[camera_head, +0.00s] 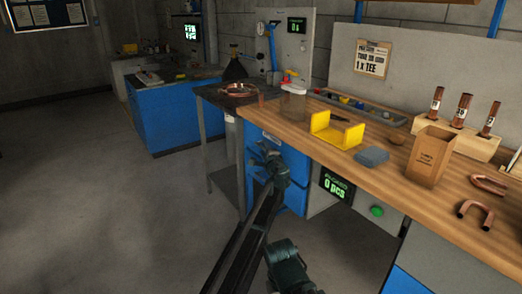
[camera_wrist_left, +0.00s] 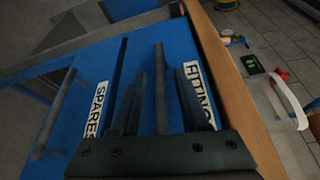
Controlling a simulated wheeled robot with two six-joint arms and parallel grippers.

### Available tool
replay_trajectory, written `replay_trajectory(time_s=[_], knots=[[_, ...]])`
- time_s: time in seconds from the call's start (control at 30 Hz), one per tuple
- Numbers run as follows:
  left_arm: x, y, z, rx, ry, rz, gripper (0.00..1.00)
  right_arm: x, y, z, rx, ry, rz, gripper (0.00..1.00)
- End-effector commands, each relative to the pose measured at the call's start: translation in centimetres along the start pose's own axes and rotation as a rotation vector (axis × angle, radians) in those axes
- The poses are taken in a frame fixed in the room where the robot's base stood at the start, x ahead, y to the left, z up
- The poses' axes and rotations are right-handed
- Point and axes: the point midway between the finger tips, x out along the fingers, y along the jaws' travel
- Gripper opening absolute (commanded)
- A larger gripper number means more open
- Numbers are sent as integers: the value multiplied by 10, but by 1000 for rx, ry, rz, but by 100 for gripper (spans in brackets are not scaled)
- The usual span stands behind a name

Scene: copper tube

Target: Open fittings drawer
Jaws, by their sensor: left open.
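My left gripper (camera_head: 270,155) is at the drawer front; in the left wrist view the gripper (camera_wrist_left: 160,95) is open, one finger on each side of the handle, with gaps visible. The drawer looks closed. My right gripper is not seen.
A drawer labelled SPARE (camera_wrist_left: 98,110), with its own bar handle (camera_wrist_left: 65,115), lies beside it in the left wrist view. The workbench top (camera_head: 330,158) overhangs above. A yellow holder (camera_head: 337,130) and a cardboard box (camera_head: 430,155) stand on it. The grey floor (camera_head: 110,210) at left is clear.

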Motion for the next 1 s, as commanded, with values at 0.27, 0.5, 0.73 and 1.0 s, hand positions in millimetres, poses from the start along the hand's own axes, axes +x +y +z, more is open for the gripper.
replay_trajectory(time_s=[0.27,0.5,0.73,1.0], knots=[[0,0,0,0,0,0,29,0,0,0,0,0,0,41],[0,0,0,0,0,0,0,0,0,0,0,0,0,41],[-1,0,0,0,0,0,0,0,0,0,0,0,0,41],[-1,0,0,0,0,0,0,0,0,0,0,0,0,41]])
